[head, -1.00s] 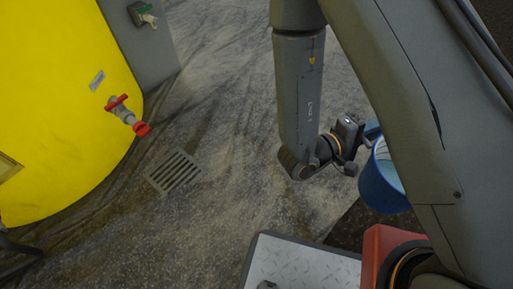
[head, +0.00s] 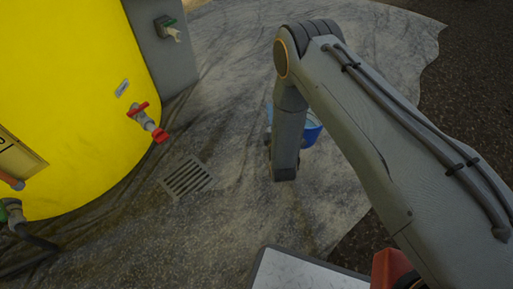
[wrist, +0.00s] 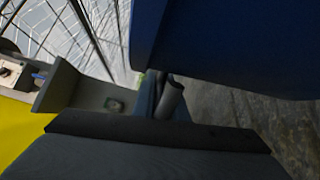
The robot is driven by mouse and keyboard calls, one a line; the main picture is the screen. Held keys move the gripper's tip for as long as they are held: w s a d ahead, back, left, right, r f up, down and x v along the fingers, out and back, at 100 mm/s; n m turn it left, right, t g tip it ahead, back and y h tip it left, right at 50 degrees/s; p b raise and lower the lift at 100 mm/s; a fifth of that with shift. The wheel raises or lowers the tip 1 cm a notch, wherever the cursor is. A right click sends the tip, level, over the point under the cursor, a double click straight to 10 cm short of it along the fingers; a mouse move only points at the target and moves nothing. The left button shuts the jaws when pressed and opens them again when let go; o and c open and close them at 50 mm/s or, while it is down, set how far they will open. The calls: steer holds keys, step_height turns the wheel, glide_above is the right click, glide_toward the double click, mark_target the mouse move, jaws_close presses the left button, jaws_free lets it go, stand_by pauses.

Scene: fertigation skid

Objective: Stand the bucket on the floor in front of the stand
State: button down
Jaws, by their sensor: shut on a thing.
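The blue bucket (head: 312,130) shows in the head view just right of my forearm, which hides part of it. In the wrist view the bucket's dark blue wall (wrist: 235,45) fills the upper right, very close. My gripper (wrist: 165,100) is shut on the bucket; the exact part gripped is hard to make out. In the head view my gripper is hidden behind the forearm.
The yellow tank (head: 75,90) fills the left, with a red-handled valve (head: 147,121) sticking out. A floor drain grate (head: 187,178) lies in front of it. The pale floor (head: 235,95) between panel and arm is clear. A dark hose (head: 30,238) lies at the lower left.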

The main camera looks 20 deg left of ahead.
steer(key=s+a+f+n+g+y, duration=0.3)
steer(key=s+a+n+g+y, duration=0.15)
steer(key=a, duration=0.25)
steer(key=s+a+f+n+g+y, duration=0.2)
steer(key=s+a+n+g+y, duration=0.25)
steer(key=a, duration=0.25)
step_height(320, 180, down, 9)
steer(key=m+b, duration=0.1)
steer(key=b, duration=0.2)
steer(key=shift+s+f+h+b, duration=0.15)
steer(key=shift+h+b, duration=0.15)
steer(key=shift+f, duration=0.2)
steer(key=c, duration=1.8)
jaws_free()
steer(key=shift+o, duration=0.2)
steer(key=p+v, duration=0.4)
steer(key=v, duration=0.8)
steer(key=shift+r, duration=0.15)
steer(key=shift+d, duration=0.1)
